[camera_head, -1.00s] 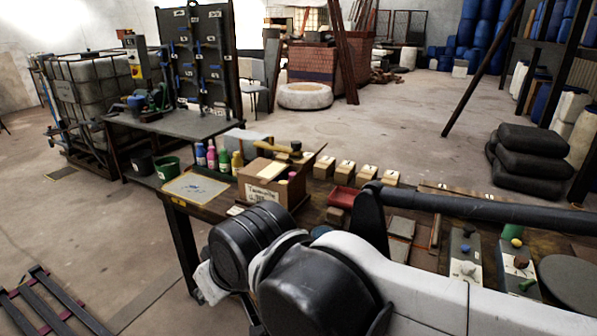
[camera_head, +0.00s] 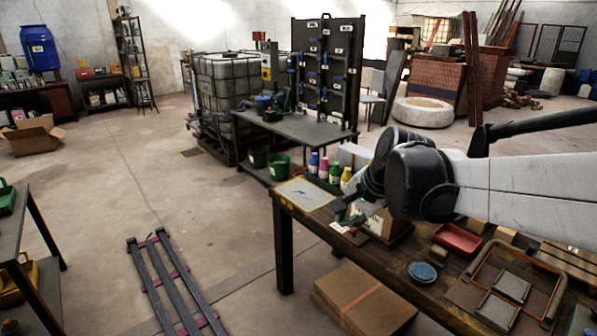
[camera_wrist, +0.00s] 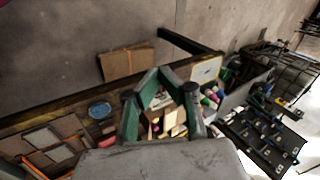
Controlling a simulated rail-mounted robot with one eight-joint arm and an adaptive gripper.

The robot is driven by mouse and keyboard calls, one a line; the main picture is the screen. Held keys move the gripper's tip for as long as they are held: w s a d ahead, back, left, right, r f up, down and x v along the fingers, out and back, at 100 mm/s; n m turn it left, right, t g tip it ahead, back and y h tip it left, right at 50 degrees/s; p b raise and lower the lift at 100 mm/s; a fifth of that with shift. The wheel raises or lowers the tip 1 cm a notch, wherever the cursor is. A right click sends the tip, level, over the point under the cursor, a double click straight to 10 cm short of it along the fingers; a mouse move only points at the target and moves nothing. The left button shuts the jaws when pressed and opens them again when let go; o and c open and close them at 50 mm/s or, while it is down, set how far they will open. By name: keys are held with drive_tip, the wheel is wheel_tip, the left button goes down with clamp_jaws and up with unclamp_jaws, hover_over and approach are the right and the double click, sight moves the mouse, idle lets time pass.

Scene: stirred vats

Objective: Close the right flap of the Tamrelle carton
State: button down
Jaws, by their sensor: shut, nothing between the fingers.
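The Tamrelle carton (camera_head: 392,228) stands on the workbench (camera_head: 318,222). In the head view my forearm and wrist hide most of it, and its flaps cannot be made out there. In the wrist view the open carton (camera_wrist: 156,127) shows between my fingers, with light-coloured pieces and small items in or around it. The right flap cannot be told apart. My gripper (camera_head: 348,221), with green fingers, is beside and over the carton's near side. In the wrist view its fingers (camera_wrist: 160,74) converge at the tips and hold nothing. Contact with the carton cannot be judged.
A closed cardboard box (camera_head: 362,298) lies on the floor below the bench's front edge.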

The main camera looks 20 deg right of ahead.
drive_tip(key=s+d+f+m+t+y+p, duration=0.1)
drive_tip(key=s+d+f+m+t+p, duration=0.15)
drive_tip(key=d+m, duration=1.15)
drive_tip(key=s+d+f+m+t+y+p, duration=0.1)
drive_tip(key=s+d+m, duration=0.35)
drive_tip(key=d, duration=1.65)
drive_tip(key=w+a+f, duration=0.1)
drive_tip(key=w+f, duration=0.1)
drive_tip(key=w, duration=0.4)
drive_tip(key=w+a+f+m+p, duration=0.1)
drive_tip(key=w+a, duration=0.1)
drive_tip(key=w, duration=0.4)
drive_tip(key=shift+f, duration=0.4)
drive_tip(key=shift+d+r+g, duration=0.1)
drive_tip(key=shift+d+g, duration=0.05)
drive_tip(key=shift+g, duration=0.2)
